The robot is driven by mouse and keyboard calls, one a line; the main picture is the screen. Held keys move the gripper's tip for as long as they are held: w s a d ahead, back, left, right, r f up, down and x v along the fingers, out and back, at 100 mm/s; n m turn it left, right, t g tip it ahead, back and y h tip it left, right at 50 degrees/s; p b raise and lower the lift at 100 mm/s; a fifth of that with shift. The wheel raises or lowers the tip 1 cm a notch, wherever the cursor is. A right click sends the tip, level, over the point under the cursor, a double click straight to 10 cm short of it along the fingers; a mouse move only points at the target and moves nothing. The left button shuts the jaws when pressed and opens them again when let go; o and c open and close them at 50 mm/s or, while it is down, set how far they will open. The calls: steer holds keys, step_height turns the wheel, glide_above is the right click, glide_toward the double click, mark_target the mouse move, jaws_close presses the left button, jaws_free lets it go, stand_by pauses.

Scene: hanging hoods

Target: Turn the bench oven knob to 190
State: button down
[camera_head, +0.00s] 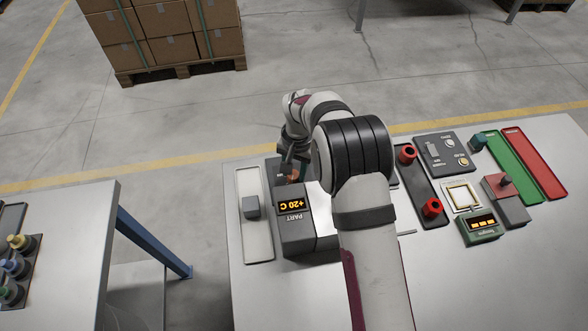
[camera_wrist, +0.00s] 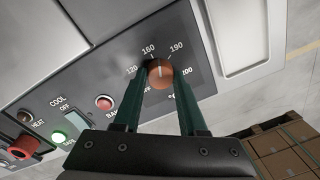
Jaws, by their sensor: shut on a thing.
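The orange-brown knob (camera_wrist: 160,73) is on the dark control panel of the bench oven (camera_wrist: 105,95). Its white mark points roughly up, between the printed 160 and 190. My gripper (camera_wrist: 160,88) is shut on the knob, with one dark green finger on each side of it. In the head view, the oven (camera_head: 300,225) is a dark box with an orange display (camera_head: 291,205) reading +20 C, upside down, above the word PART. My gripper (camera_head: 289,160) is at its far end, partly hidden by my arm.
A pale tray with a grey block (camera_head: 251,207) stands left of the oven. Red and green trays (camera_head: 534,164) lie at the right.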

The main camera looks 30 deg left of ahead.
mark_target(296, 176)
steer(key=m, duration=0.3)
steer(key=shift+m, duration=2.2)
steer(key=shift+c, duration=2.3)
jaws_free()
steer(key=shift+r, duration=0.1)
step_height(296, 176, up, 16)
steer(key=shift+s+d, duration=0.2)
steer(key=shift+d, duration=0.2)
steer(key=shift+f, duration=0.2)
